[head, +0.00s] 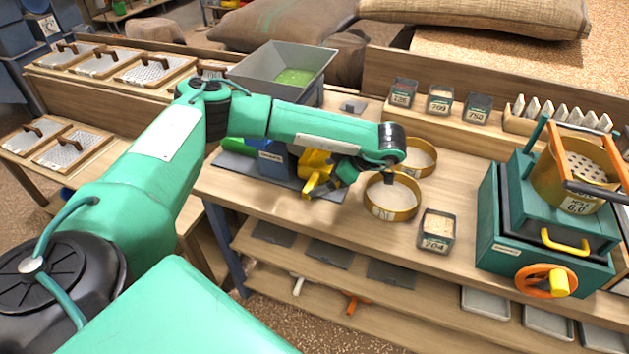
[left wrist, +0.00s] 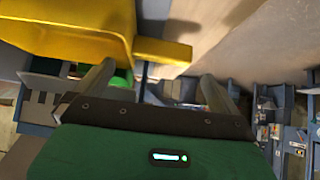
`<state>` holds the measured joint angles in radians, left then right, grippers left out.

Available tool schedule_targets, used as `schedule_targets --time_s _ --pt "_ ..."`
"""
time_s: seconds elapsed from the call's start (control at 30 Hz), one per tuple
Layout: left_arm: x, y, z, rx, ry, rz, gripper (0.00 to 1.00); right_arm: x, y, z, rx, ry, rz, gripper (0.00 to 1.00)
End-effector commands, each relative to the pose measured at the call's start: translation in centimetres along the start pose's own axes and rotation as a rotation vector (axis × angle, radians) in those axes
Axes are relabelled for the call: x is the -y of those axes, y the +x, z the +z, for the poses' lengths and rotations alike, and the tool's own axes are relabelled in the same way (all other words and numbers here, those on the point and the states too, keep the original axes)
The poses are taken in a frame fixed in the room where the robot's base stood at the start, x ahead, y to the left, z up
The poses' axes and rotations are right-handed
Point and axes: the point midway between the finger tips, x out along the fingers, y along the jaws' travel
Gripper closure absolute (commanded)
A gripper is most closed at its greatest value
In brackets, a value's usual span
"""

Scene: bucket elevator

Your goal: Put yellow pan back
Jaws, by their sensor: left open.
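The yellow pan (head: 315,161) is at the blue and grey machine on the workbench, partly hidden behind my left forearm and hand. In the left wrist view, the yellow pan (left wrist: 75,30) fills the upper left, and its short yellow handle (left wrist: 163,50) sticks out to the right. My left gripper (left wrist: 157,75) is open, with its fingers on either side of the handle and nothing clamped. In the head view, the left gripper (head: 335,174) is just right of the pan; its fingertips are hard to make out. My right gripper is not in view.
A grey hopper (head: 283,72) with green contents stands behind my forearm. Two brass sieve rings (head: 392,197) and a labelled sample box (head: 436,231) are close on the right. A green machine with an orange handwheel (head: 547,281) is farther right. Bare bench (head: 455,185) lies between.

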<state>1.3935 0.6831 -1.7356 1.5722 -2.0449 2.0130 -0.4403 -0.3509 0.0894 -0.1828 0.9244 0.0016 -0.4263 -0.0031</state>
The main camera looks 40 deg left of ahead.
Motion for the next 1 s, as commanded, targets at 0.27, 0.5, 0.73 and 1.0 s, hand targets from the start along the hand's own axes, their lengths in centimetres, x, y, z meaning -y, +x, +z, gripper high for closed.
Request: schedule_targets --time_s 0.27,0.5,0.73,1.0 --pt "-0.1 -4.7 -0.1 -0.002 -0.001 0.003 0.0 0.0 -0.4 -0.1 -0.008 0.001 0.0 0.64" --pt "0.0 -6.4 -0.1 -0.002 -0.001 0.0 0.0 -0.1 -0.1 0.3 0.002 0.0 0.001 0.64" --pt "0.0 -6.5 -0.1 -0.002 -0.001 -0.001 0.0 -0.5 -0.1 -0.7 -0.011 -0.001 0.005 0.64" --pt "0.0 -6.5 -0.1 -0.002 -0.001 -0.001 0.0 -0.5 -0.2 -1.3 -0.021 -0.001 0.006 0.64"
